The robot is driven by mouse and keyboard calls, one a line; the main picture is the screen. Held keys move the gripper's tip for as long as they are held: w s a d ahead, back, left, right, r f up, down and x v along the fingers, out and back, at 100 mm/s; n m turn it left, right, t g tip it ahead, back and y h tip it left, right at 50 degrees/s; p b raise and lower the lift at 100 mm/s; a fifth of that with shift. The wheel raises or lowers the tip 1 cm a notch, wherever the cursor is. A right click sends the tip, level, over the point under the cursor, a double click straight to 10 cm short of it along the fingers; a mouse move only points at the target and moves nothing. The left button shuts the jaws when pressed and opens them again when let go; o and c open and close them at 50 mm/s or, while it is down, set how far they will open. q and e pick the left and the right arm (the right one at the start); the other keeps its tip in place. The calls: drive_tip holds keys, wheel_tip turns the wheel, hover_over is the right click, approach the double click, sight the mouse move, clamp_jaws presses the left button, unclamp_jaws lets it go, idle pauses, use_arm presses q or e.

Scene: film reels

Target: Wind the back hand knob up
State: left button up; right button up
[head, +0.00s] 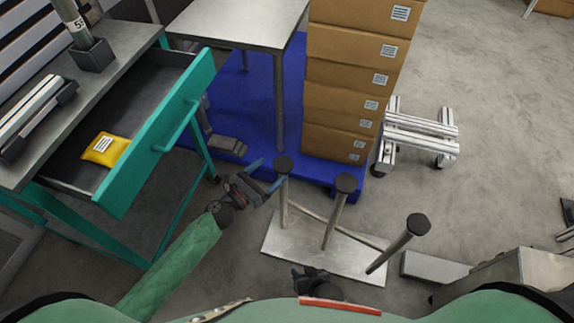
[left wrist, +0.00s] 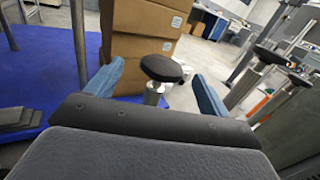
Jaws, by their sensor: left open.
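Three dark round knobs on metal posts stand on a pale base plate (head: 290,255). The back hand knob (head: 283,164) is the one farthest up in the head view; the middle knob (head: 345,183) and the front knob (head: 417,224) are to its right. My left gripper (head: 267,174) is open, its blue fingertips close beside the back knob. In the left wrist view this knob (left wrist: 162,68) appears between the two fingers, with no contact visible. My right gripper (head: 312,278) is low in the head view near my body; its fingers are unclear.
A teal bench with an open drawer (head: 165,135) holding a yellow packet (head: 105,149) is at left, close to my left arm. A stack of cardboard boxes (head: 350,90) and a metal table (head: 240,22) stand behind, over a blue platform (head: 232,105). Grey floor lies at right.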

sight(287, 160)
use_arm(q)
drive_tip(key=shift+s+d+f+m+g, duration=0.1)
drive_tip(key=shift+d+f+m+g, duration=0.05)
drive_tip(key=shift+f+m+g, duration=0.3)
drive_tip(key=shift+d+r+h, duration=0.1)
drive_tip(key=shift+d+h, duration=0.05)
drive_tip(key=shift+h, duration=0.15)
drive_tip(key=shift+p+x, duration=0.65)
drive_tip(key=shift+x, duration=3.15)
drive_tip(key=shift+c, duration=0.4)
drive_tip(key=c, duration=0.9)
drive_tip(key=shift+n+t+y, duration=0.25)
drive_tip(key=shift+t+y, duration=0.15)
drive_tip(key=shift+t, duration=0.15)
